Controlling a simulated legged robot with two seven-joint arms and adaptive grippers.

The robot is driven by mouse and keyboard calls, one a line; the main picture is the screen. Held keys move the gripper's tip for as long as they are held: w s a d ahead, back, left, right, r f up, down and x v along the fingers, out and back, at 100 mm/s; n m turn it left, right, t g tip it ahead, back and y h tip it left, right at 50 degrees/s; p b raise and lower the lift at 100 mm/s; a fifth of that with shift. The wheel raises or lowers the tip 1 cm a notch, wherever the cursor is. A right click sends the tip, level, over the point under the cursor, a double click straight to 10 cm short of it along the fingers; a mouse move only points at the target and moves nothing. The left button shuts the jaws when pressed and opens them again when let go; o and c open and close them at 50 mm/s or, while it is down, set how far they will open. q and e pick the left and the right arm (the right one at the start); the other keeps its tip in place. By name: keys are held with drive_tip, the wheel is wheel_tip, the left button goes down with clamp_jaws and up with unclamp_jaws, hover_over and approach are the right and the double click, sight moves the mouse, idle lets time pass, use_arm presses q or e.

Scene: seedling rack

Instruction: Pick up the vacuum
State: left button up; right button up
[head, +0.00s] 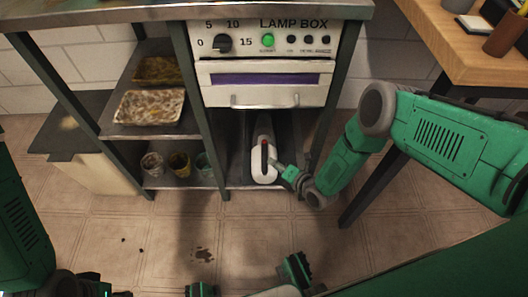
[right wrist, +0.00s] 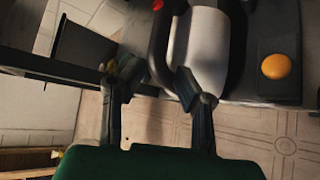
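The vacuum (head: 264,164) is a white handheld body with a dark handle and a red button. It stands in the open lower bay under the lamp box. My right gripper (head: 288,172) is at its right side, close to the handle. In the right wrist view, the fingers of my right gripper (right wrist: 153,78) are apart. The vacuum's white body (right wrist: 207,45) and dark curved handle lie just beyond them, nearer the right finger. I cannot tell whether that finger touches it.
The lamp box (head: 265,40) with knob and drawer sits above the bay. Frame posts flank the bay. Shelves at left hold trays (head: 149,107) and small pots (head: 179,164). A wooden table (head: 470,60) stands at right. A yellow round thing (right wrist: 276,66) shows in the right wrist view.

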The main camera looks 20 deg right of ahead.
sight(267, 157)
drive_tip(key=shift+w+a+f, duration=0.1)
drive_tip(key=shift+w+f, duration=0.05)
drive_tip(key=shift+w, duration=0.25)
drive_tip(key=b+x, duration=0.4)
drive_tip(key=shift+w+f+b, duration=0.15)
drive_tip(key=shift+w+b, duration=0.1)
drive_tip(key=shift+b, duration=0.1)
drive_tip(key=shift+w+a, duration=0.1)
drive_tip(key=shift+w, duration=0.05)
drive_tip(key=shift+c, duration=0.3)
clamp_jaws()
drive_tip(key=shift+w+r, duration=0.1)
drive_tip(key=shift+r, duration=0.2)
